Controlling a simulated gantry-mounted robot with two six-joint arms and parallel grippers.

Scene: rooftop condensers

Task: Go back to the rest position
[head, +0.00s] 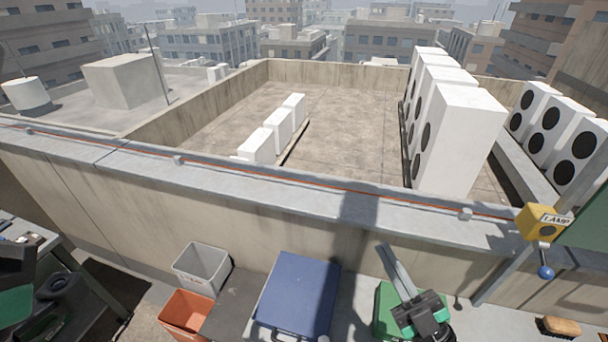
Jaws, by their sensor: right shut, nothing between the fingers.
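My right gripper (386,252) is at the lower right of the head view. Its long grey fingers lie together, shut and empty, and point up and slightly left in the picture from a black and green body. It shows in front of the low wall and a green box (382,318), whose right part it hides. I cannot tell its exact height above them. No fingers of my left gripper show; only dark and green parts are at the lower left edge.
A blue case (298,295) lies left of the right gripper. A grey bin (203,268) and an orange bin (187,314) stand further left.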

